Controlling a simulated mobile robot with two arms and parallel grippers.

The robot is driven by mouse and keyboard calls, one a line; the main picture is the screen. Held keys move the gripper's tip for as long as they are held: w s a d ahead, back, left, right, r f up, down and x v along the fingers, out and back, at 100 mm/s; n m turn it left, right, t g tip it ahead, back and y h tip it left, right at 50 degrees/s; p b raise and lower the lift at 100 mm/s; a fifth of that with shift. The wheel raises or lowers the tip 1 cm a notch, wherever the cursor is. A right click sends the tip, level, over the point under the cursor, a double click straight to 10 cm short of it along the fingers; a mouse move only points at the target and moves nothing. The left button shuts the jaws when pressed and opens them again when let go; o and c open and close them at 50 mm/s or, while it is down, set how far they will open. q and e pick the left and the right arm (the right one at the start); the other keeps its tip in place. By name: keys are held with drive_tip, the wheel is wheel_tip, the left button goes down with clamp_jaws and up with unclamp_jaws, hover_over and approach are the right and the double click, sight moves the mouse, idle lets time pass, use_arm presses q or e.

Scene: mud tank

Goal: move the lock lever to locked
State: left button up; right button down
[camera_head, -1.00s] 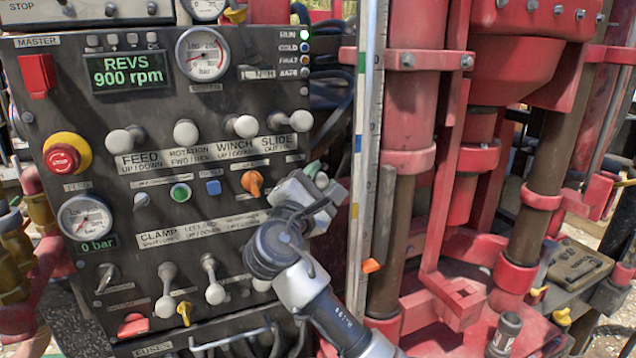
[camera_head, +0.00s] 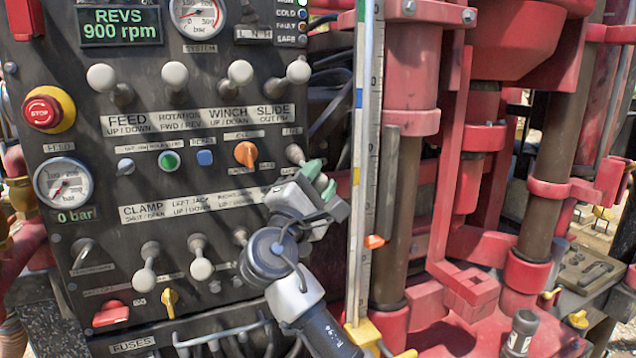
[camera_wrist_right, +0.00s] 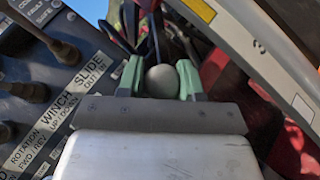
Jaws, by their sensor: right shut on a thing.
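The lever I take to be the lock lever has a grey round knob (camera_head: 295,153) at the right edge of the control panel, below the SLIDE lever. Its small label is too blurred to read. In the head view my right gripper (camera_head: 320,178) comes up from below, its green fingertips right beside this knob. In the right wrist view the grey knob (camera_wrist_right: 161,82) sits between the two green finger pads (camera_wrist_right: 160,79), and the gripper is shut on it. The lever's shaft is mostly hidden. My left gripper is not in view.
The SLIDE lever (camera_head: 298,71) stands just above, and an orange knob (camera_head: 246,154) lies to the left. A lower grey lever (camera_head: 241,236) is close to my right wrist. A white scale rail (camera_head: 366,180) stands close on the right, before the red frame.

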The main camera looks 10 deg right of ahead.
drive_tip(key=shift+w+f, duration=0.1)
drive_tip(key=shift+f, duration=0.3)
drive_tip(key=c, duration=0.8)
unclamp_jaws()
drive_tip(key=shift+r, duration=0.1)
drive_tip(key=b+v, duration=0.4)
drive_tip(key=v, duration=0.7)
